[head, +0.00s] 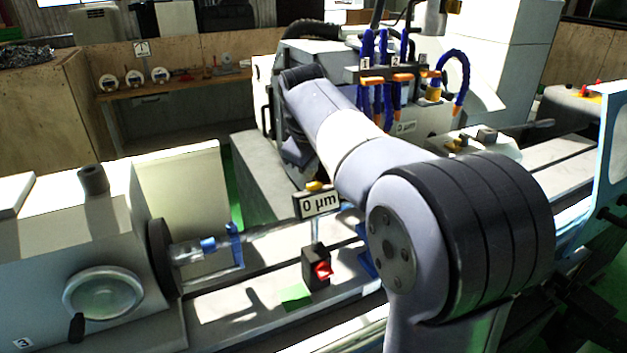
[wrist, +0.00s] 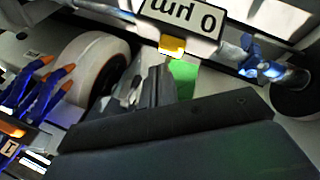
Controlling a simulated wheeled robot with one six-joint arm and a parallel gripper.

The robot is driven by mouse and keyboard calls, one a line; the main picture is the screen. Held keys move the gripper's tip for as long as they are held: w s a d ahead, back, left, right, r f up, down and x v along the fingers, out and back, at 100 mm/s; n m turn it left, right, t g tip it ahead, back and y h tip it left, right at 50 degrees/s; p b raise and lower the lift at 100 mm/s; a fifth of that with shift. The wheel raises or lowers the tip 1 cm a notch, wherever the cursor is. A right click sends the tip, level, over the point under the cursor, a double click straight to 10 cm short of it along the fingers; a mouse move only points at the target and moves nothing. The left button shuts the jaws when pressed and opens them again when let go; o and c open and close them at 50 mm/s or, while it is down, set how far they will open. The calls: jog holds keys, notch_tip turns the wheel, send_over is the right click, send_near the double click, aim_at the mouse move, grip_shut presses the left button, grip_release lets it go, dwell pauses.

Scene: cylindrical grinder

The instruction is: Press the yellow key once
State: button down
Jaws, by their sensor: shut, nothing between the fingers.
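The yellow key (head: 314,186) sits on the top edge of a small display reading "0 µm" (head: 318,204), above the machine bed in the head view. In the wrist view the key (wrist: 172,45) shows against the edge of the upside-down display (wrist: 182,16). My gripper (wrist: 158,74) is shut and empty in the wrist view, its fingers pointing toward the key. A gap shows in the picture between fingertips and key; I cannot tell the true distance. In the head view my arm hides most of the gripper.
A black box with a red knob (head: 322,269) stands on the bed in front of the display. A headstock with a handwheel (head: 103,292) is at the left. A white grinding wheel (wrist: 95,72) and blue hoses with orange nozzles (wrist: 45,80) lie left of the fingers in the wrist view.

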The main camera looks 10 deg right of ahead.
jog(key=shift+w+a+r+p, duration=0.1)
jog(key=shift+w+r+p, duration=0.15)
jog(key=shift+r, duration=0.5)
jog(key=shift+w+r+p, duration=0.15)
jog(key=shift+w+r, duration=0.2)
jog(key=shift+r, duration=0.45)
jog(key=shift+w+a+r+p, duration=0.1)
jog(key=shift+w+r+p, duration=0.15)
jog(key=shift+r, duration=0.5)
jog(key=shift+w+a+r, duration=0.1)
jog(key=shift+w+r, duration=0.3)
jog(key=shift+r, duration=0.45)
jog(key=shift+w+r, duration=0.4)
jog(key=shift+r, duration=0.45)
jog(key=shift+f, duration=0.1)
